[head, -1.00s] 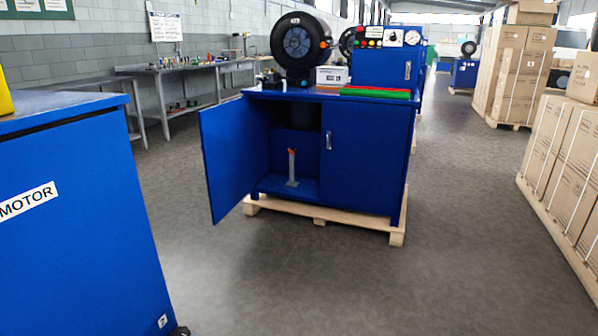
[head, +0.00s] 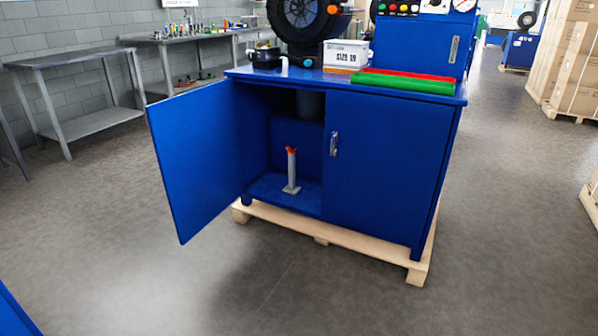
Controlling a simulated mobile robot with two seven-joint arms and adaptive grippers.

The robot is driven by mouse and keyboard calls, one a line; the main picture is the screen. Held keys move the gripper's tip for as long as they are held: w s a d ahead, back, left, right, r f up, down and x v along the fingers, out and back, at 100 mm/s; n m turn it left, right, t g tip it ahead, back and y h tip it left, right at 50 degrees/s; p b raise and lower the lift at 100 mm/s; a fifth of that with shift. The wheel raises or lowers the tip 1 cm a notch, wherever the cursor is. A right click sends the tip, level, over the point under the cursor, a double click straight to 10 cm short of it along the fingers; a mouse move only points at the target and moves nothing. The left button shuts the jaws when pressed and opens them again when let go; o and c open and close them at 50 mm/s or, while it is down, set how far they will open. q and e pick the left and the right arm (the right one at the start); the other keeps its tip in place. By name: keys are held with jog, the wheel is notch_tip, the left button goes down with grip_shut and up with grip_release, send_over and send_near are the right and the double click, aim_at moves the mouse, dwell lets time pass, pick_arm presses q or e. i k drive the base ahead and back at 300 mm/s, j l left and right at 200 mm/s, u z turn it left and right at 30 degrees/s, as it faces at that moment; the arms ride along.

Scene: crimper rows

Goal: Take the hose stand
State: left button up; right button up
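The hose stand (head: 292,172) stands upright inside the open left side of the blue cabinet (head: 385,170). It is a grey post on a small square base with an orange-red top. The cabinet's left door (head: 195,155) is swung open toward me, and its right door is shut. Part of a dark cylinder (head: 310,104) shows in the shade behind and above the stand. Neither of my grippers is in view.
The cabinet rests on a wooden pallet (head: 330,243) that juts out in front. Its top carries a crimper (head: 305,18), a white box (head: 346,54), and green and red bars (head: 408,84). Metal benches (head: 85,62) line the left wall. The floor in front is clear.

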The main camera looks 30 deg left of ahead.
aim_at(290, 188)
jog(key=i+j+z, duration=0.2)
jog(key=i, duration=0.25)
jog(key=i+j+z, duration=0.2)
jog(key=i, duration=0.3)
jog(key=i+j+z, duration=0.15)
jog(key=i, duration=0.3)
jog(key=i+j, duration=0.15)
jog(key=j, duration=0.2)
jog(key=i+j, duration=0.2)
jog(key=j, duration=0.15)
jog(key=i+j, duration=0.15)
jog(key=j, duration=0.25)
